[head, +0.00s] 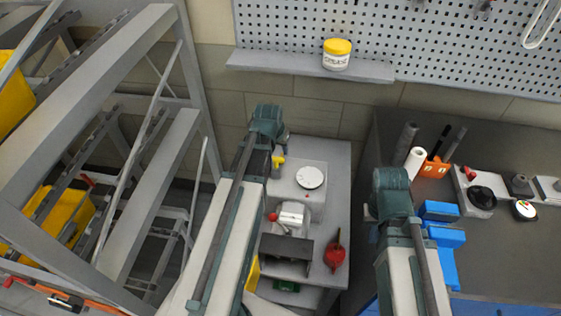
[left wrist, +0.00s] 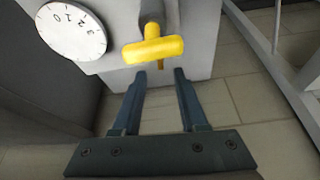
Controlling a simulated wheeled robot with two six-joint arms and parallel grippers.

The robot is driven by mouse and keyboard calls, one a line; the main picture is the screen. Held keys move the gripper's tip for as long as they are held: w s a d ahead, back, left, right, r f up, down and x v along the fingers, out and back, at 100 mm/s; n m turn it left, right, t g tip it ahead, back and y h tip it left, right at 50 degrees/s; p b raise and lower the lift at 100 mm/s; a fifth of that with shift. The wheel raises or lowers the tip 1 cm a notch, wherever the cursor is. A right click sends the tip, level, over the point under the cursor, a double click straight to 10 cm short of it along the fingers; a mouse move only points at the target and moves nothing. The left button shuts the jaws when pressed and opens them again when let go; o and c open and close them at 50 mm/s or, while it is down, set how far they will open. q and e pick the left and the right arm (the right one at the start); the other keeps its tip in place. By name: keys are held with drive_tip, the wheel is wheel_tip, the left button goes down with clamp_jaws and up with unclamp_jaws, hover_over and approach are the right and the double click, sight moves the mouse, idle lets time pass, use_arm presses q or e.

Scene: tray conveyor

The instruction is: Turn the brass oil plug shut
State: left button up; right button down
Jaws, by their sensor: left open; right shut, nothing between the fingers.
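The brass oil plug (head: 279,161) is a yellow T-shaped handle on the left side of a grey machine (head: 312,172). In the left wrist view the plug (left wrist: 153,46) shows close up, its crossbar lying nearly level across the picture. My left gripper (left wrist: 160,72) is open, with its two fingertips just short of the plug and nothing between them. In the head view the left arm's wrist (head: 268,120) hides most of that gripper. My right gripper (head: 371,222) is shut and empty, beside the dark bench, well away from the plug.
The machine carries a white dial (head: 310,177). A red oil can (head: 334,252) stands near its front. A metal rack (head: 150,170) rises close on the left. Blue blocks (head: 441,236) and an orange tool holder (head: 434,168) sit on the right bench. A yellow-lidded jar (head: 337,55) stands on the wall shelf.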

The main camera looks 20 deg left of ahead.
sight(281, 155)
use_arm(q)
drive_tip(key=b+x, duration=0.4)
drive_tip(key=x, duration=0.1)
drive_tip(key=shift+f, duration=0.35)
clamp_jaws()
